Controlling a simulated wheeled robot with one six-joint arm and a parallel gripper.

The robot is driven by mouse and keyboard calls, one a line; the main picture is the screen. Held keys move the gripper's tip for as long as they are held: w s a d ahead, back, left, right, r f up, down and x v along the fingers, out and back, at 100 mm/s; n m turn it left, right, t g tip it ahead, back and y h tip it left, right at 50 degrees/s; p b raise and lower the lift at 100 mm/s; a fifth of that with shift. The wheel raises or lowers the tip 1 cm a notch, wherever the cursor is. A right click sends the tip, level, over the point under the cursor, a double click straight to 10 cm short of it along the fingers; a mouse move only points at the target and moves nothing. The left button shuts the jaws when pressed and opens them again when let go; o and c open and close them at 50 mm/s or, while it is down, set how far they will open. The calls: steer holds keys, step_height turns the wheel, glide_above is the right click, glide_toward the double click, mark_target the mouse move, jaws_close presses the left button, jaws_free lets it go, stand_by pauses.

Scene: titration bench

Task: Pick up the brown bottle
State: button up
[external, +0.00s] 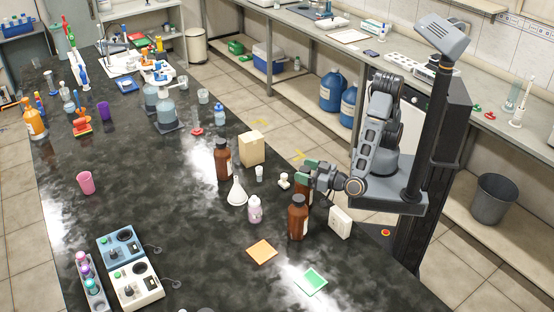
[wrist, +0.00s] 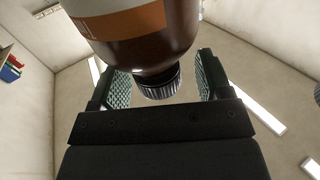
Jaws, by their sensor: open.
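My gripper (external: 308,173) has green pads and is open over the right side of the black bench. In the wrist view my gripper's pads (wrist: 160,80) stand on both sides of a brown bottle (wrist: 150,55) with an orange and white label and a dark ribbed cap. Gaps show beside the cap. In the external view a brown bottle (external: 306,190) is partly hidden by my gripper. Another brown bottle (external: 298,220) stands just in front of it. A third brown bottle (external: 222,162) stands farther left, apart from my gripper.
A white funnel (external: 237,194), a small pinkish-white bottle (external: 254,210) and a tan box (external: 251,148) stand left of my gripper. A white box (external: 340,223) is close on the right. An orange square (external: 262,252) and green square (external: 312,281) lie in front. The bench's middle is clear.

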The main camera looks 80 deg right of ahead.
steer(key=shift+x, duration=1.05)
steer(key=shift+c, duration=0.2)
steer(key=shift+r, duration=0.1)
jaws_close()
